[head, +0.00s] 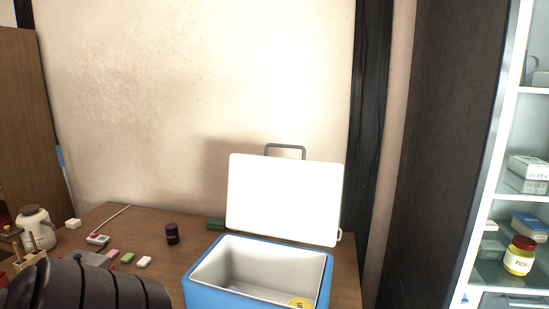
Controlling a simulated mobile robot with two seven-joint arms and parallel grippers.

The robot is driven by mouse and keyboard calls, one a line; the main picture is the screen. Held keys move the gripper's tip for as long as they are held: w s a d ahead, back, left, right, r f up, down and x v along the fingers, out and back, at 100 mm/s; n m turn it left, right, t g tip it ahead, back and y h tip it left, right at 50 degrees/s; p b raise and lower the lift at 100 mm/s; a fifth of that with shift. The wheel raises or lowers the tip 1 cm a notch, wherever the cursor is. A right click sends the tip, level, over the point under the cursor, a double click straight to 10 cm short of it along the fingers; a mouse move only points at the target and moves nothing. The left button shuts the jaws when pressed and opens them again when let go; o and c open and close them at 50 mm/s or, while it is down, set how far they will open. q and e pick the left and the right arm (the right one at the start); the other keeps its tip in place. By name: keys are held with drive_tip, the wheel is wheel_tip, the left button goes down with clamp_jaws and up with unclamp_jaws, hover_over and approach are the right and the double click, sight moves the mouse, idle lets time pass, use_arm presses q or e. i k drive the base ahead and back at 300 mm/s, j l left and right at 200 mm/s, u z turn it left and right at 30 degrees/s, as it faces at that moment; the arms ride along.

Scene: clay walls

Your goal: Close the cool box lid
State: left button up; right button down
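A blue cool box (232,300) with a white inside stands on the wooden table at the bottom middle. Its white lid (284,199) stands open, upright at the back of the box, with a grey handle (286,148) at the top edge. A yellow round thing lies inside the box at the lower right, partly cut off. A dark ribbed part of my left arm shows at the lower left. Neither gripper is in the picture.
The wooden table (200,232) also bears a dark purple jar (172,234), several small blocks and a white jug (38,229) at the left. A glass shelf cabinet (510,200) stands at the right. The wall is close behind the lid.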

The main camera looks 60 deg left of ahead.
sight(296, 200)
drive_tip(key=u, duration=1.35)
